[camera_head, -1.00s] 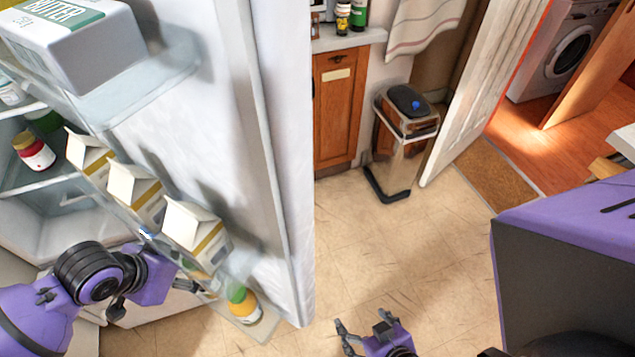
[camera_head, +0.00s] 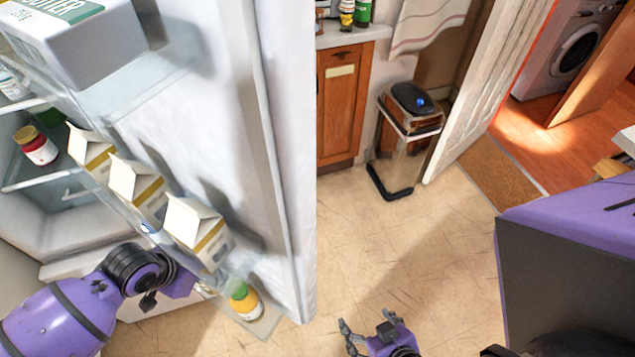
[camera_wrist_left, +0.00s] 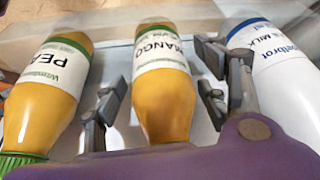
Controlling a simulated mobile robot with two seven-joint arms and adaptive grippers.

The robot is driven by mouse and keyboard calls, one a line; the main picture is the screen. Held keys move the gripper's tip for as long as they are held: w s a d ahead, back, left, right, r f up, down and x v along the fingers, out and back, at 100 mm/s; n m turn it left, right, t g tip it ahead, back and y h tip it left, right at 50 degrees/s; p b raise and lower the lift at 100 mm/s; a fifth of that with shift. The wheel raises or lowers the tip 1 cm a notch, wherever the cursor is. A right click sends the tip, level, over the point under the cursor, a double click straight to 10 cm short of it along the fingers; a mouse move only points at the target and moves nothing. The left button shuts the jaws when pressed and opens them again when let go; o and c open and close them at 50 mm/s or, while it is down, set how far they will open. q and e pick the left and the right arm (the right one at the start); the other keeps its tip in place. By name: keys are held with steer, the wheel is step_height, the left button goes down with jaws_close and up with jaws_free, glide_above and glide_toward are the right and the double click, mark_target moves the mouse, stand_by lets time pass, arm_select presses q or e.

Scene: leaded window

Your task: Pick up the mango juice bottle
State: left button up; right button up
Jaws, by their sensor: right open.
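The mango juice bottle (camera_wrist_left: 163,85) is yellow-orange with a white and green label and shows in the middle of the left wrist view. My left gripper (camera_wrist_left: 158,98) is open, with one finger on either side of this bottle; I cannot tell whether they touch it. In the head view, my left arm reaches to the low shelf of the fridge door and its fingers are mostly hidden. A yellow bottle with a green cap (camera_head: 244,302) stands on that shelf; its label is unreadable there. My right gripper (camera_head: 366,323) is open and empty above the floor.
A juice bottle labelled "PEA..." (camera_wrist_left: 46,92) stands left of the mango bottle, and a white milk bottle (camera_wrist_left: 268,75) stands right. Cartons (camera_head: 198,228) fill the door shelf above. The fridge door (camera_head: 285,150) borders the free floor (camera_head: 400,245); a bin (camera_head: 408,125) stands behind.

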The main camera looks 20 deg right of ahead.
arm_select(q)
steer(key=c, duration=1.4)
steer(key=shift+w+r, duration=0.1)
